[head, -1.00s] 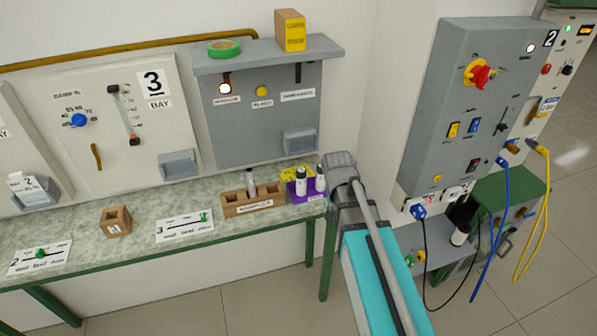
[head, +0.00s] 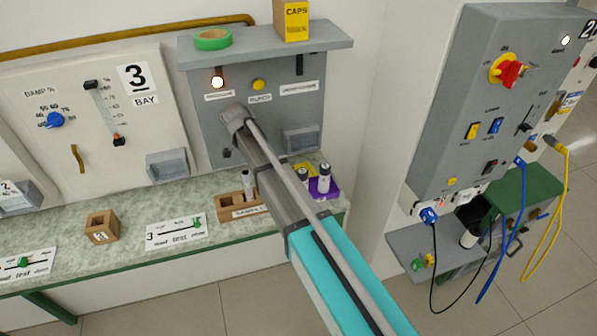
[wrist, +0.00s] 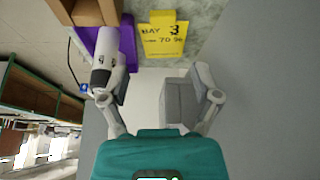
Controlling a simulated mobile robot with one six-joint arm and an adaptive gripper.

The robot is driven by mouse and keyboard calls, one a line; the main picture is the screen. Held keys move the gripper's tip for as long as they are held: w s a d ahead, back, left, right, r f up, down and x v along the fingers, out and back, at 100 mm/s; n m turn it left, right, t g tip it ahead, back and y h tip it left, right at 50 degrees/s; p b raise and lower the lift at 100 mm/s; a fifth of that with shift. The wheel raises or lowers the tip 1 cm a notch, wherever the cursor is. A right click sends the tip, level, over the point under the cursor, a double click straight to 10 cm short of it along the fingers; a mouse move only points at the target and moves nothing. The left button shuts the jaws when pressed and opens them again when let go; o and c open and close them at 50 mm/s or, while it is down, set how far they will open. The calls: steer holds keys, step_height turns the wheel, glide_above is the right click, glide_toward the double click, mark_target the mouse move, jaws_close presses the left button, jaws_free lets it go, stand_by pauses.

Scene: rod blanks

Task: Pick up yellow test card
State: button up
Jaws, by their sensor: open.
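The yellow test card (wrist: 164,40) shows in the wrist view at the top centre, printed "BAY 3" and "70 %". It lies on the speckled bench top. In the head view only a small yellow part (head: 311,168) shows behind my arm and the bottles. My gripper (wrist: 160,95) is open and empty, its two fingers spread below the card in the wrist picture and apart from it. In the head view my gripper (head: 228,153) is in front of the grey panel, above the bench and left of the card; its fingers are mostly hidden by my wrist.
White bottles with dark tops (head: 324,180) stand on a purple tray (head: 325,192) beside the card. One bottle (wrist: 115,45) is close to the left finger in the wrist picture. A wooden rack (head: 230,205) stands left. A grey pocket (head: 301,138) juts from the panel (head: 205,120).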

steer(key=b+x, duration=0.8)
steer(key=x, duration=0.1)
steer(key=shift+w+d+r, duration=0.1)
steer(key=shift+d+r, duration=0.05)
stand_by(0.6)
stand_by(0.4)
steer(key=b+x, duration=0.3)
steer(key=shift+w, duration=0.1)
steer(key=shift+b+x, duration=0.9)
steer(key=shift+x, duration=0.2)
